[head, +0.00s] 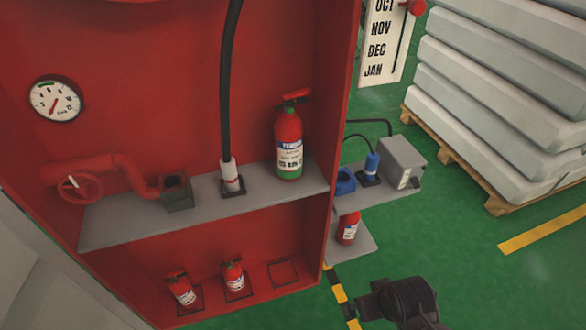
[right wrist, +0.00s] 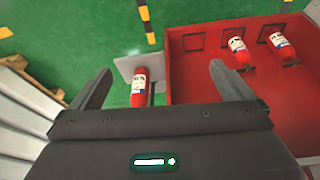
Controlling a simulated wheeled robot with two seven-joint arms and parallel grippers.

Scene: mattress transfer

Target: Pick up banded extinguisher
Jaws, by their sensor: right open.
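A large red extinguisher (head: 289,145) with a white and blue label and a green band at its base stands upright on the grey shelf in the head view. A smaller red extinguisher with a white label (head: 348,228) stands on a low grey plate outside the cabinet; it also shows in the right wrist view (right wrist: 139,92), between my finger lines but apart from them. My right gripper (right wrist: 160,72) is open and empty. In the head view it is the dark shape (head: 372,302) at the lower right, in front of the plate. My left gripper is not in view.
Two small extinguishers (head: 182,290) (head: 233,274) stand in the red cabinet's bottom beside an empty marked square (head: 283,273). A grey box (head: 402,160) and blue connector (head: 371,168) sit on the side shelf. Stacked mattresses (head: 490,110) on a pallet stand right. Green floor is clear between.

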